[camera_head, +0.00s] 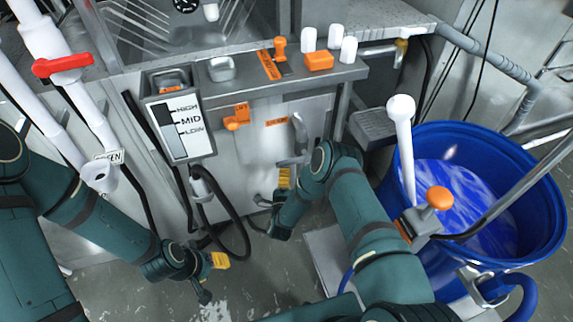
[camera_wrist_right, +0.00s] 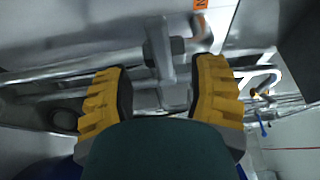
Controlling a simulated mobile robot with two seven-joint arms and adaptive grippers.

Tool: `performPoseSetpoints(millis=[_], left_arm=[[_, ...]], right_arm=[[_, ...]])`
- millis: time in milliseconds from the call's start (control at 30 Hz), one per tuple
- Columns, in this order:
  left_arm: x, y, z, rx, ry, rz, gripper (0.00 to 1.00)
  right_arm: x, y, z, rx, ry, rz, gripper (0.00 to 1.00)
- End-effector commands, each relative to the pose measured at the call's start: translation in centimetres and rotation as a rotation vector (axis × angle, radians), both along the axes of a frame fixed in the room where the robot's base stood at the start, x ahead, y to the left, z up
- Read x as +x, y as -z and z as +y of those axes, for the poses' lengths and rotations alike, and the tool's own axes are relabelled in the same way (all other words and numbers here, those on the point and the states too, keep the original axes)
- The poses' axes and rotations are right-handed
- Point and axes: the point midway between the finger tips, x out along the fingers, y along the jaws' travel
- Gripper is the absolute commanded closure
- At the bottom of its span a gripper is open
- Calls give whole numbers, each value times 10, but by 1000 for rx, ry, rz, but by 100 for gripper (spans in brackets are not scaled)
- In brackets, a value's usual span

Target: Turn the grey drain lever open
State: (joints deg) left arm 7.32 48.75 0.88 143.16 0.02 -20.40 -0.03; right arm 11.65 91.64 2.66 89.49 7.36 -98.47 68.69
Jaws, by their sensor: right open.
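The grey drain lever (camera_head: 299,133) is on the front of the steel machine, right of the orange labels, with a grey fitting below it. In the right wrist view a grey lever-like part (camera_wrist_right: 160,50) shows just beyond and between the fingertips.
A blue tub (camera_head: 547,165) of blue liquid stands at the right, with a white-knobbed rod (camera_head: 401,125) and an orange-knobbed handle (camera_head: 438,198). A level gauge (camera_head: 183,125) with a black hose (camera_head: 243,225) hangs left of the lever. A red-handled valve (camera_head: 62,65) is far left.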

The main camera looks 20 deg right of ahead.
Motion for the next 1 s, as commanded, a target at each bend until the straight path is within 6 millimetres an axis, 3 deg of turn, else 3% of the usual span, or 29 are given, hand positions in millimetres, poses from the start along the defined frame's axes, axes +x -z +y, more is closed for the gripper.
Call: performPoseSetpoints(millis=[200,400,833,1000], left_arm=[[2,11,0,1,-1,-5,53],[3,16,0,1,-2,-7,53],[3,16,0,1,-1,-8,53],[3,16,0,1,-1,-8,53]], right_arm=[[38,1,-15,-2,1,-2,43],[59,1,-22,-1,1,-1,43],[66,0,-25,-1,0,1,44],[66,0,-25,-1,-1,1,100]])
